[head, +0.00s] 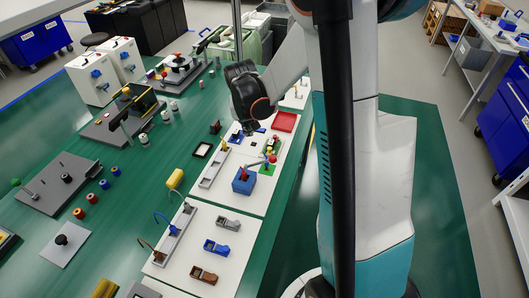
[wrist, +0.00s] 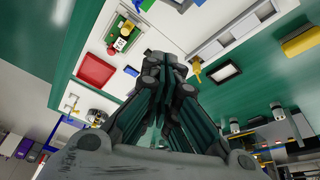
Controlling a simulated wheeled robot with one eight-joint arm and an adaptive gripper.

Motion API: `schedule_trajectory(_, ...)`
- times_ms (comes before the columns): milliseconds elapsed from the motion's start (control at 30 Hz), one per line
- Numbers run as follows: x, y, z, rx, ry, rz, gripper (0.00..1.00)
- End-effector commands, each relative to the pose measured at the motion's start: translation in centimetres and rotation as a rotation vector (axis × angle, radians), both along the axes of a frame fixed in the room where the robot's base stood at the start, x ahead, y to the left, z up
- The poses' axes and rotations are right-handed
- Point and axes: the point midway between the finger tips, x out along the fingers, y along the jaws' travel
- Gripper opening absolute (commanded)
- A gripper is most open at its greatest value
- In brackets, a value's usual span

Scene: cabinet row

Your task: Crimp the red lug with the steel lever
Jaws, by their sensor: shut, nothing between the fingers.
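On the white board in the head view, a blue block (head: 243,184) has a red piece (head: 244,172) in its top, possibly the red lug. A thin grey lever (head: 257,162) with a red knob (head: 272,158) reaches right from near it, above a small green plate (head: 267,169). I cannot tell whether lever and block touch. My gripper (head: 247,125) is above the far part of the board, beyond the block and apart from it. In the wrist view my gripper (wrist: 164,65) is shut and empty. The blue block is not clearly visible there.
A red tray (head: 284,122), a black frame (head: 202,149) and a yellow block (head: 175,179) lie near. The tray also shows in the wrist view (wrist: 97,70). Blue and brown fixtures stand on the front board (head: 190,258). Grey fixtures and small cylinders occupy the green table.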

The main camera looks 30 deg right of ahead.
Motion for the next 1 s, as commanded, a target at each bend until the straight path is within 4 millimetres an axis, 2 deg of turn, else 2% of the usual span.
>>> schedule_trajectory(267, 0.0, 0.0, -0.1, 0.002, -0.001, -0.002, 0.00)
schedule_trajectory(467, -0.4, -0.4, -0.9, 0.003, -0.002, -0.003, 0.00)
schedule_trajectory(1000, -3.6, -2.8, -6.2, 0.005, -0.001, -0.005, 0.00)
